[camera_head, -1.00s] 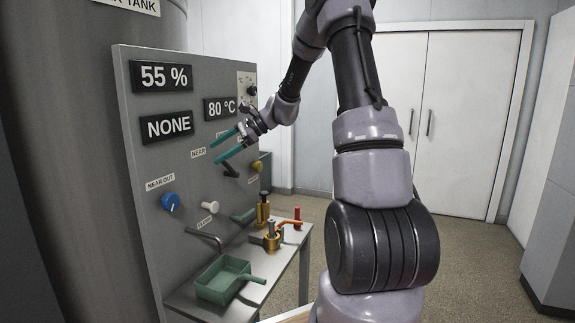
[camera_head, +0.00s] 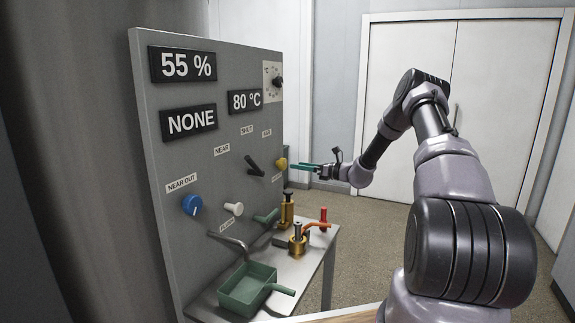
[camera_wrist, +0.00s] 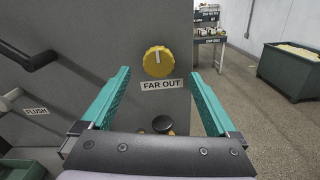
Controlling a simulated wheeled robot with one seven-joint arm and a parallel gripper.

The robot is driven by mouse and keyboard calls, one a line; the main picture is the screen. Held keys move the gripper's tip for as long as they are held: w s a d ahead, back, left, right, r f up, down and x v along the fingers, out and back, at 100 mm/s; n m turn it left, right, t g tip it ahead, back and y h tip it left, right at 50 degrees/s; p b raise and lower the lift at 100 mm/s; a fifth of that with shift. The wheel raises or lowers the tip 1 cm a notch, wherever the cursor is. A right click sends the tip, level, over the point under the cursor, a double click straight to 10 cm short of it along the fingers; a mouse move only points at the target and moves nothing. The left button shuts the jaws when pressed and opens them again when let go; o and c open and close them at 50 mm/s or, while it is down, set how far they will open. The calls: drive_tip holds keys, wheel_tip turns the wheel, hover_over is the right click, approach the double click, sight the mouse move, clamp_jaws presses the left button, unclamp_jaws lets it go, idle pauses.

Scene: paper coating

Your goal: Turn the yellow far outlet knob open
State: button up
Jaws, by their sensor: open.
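The yellow far outlet knob (camera_head: 281,164) sits on the far edge side of the grey panel (camera_head: 205,250). In the wrist view the yellow knob (camera_wrist: 159,61) is round, with a pale pointer line, above a "FAR OUT" label (camera_wrist: 162,84). My gripper (camera_head: 293,166) is open beside the knob in the head view. In the wrist view its two teal fingers (camera_wrist: 158,80) stand apart on the left and right of the knob's line, with the knob a little ahead and above. Nothing is between the fingertips that I can see as gripped.
A blue near outlet knob (camera_head: 192,204), a white flush knob (camera_head: 234,209) and a black lever (camera_head: 254,166) are on the panel. Below, a shelf (camera_head: 325,240) holds a green tray (camera_head: 238,291) and brass tools. A dark green bin (camera_wrist: 290,73) stands at right in the wrist view.

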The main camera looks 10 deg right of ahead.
sight(285, 164)
drive_tip(key=x, duration=0.7)
drive_tip(key=shift+w+a, duration=0.15)
drive_tip(key=shift+a, duration=0.05)
drive_tip(key=c, duration=1.4)
